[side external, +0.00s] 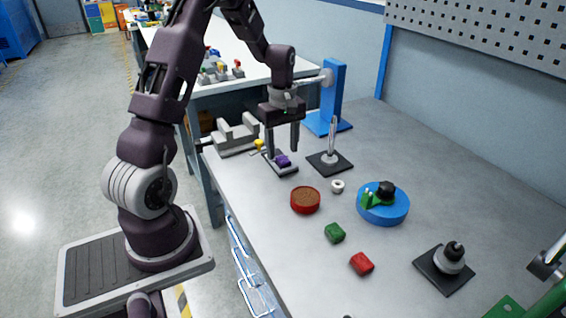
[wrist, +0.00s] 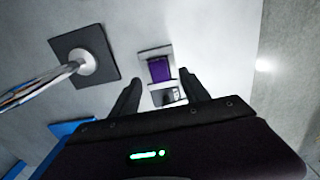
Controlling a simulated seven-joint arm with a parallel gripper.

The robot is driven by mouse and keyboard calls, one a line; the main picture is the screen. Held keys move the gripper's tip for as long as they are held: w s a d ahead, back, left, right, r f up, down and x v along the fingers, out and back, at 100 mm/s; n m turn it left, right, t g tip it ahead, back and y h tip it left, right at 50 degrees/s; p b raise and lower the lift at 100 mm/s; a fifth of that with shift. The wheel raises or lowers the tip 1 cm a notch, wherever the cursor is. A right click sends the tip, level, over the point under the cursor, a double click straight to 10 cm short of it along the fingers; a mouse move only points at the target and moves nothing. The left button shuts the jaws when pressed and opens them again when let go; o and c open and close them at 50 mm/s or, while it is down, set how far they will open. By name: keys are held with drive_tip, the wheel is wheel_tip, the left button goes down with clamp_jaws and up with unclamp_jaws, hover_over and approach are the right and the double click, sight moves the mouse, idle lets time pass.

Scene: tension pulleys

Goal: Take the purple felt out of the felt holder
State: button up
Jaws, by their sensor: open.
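The purple felt (side external: 283,161) sits in the felt holder (side external: 289,171), a small grey and dark fixture near the table's left edge. In the wrist view the felt (wrist: 159,69) is a purple block in the holder (wrist: 155,51), just beyond my fingertips. My gripper (side external: 282,147) points down over the holder, its two black fingers apart. In the wrist view my gripper (wrist: 158,76) is open and empty, with the felt between the lines of the fingers. I cannot tell exactly how high the fingertips are above the felt.
A metal post on a dark base (side external: 330,162) stands close to the holder's right. Behind is a blue stand (side external: 331,95); a grey stepped block (side external: 236,137) is at left.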

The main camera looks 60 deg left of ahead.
sight(283, 162)
wheel_tip(283, 162, down, 3)
drive_tip(key=shift+r, duration=0.15)
clamp_jaws()
drive_tip(key=shift+r, duration=0.1)
